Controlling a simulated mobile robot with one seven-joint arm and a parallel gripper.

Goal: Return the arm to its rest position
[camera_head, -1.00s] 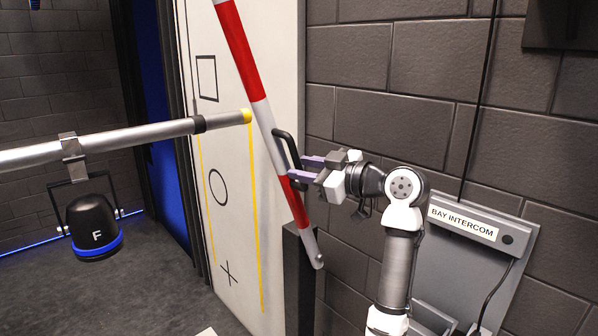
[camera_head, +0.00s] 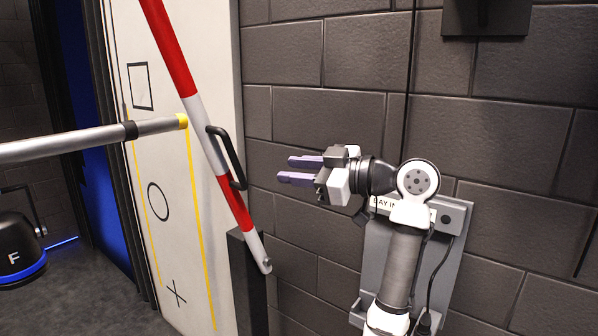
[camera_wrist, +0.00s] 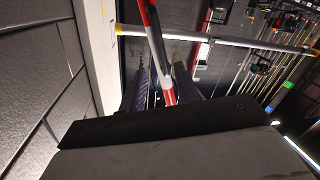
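My gripper (camera_head: 291,171) is raised in front of the dark block wall, its two purple fingers parted and pointing left. Nothing is between the fingers in the head view. It is to the right of the black handle (camera_head: 227,158) on the red-and-white striped pole (camera_head: 205,137), with a clear gap. The pole leans, its lower end by a dark post. In the wrist view the striped pole (camera_wrist: 157,45) shows beyond the dark fingers.
A horizontal silver bar (camera_head: 75,143) with a yellow tip reaches the white panel (camera_head: 140,190) marked with a square, circle and cross. A grey intercom panel (camera_head: 452,245) is behind my arm.

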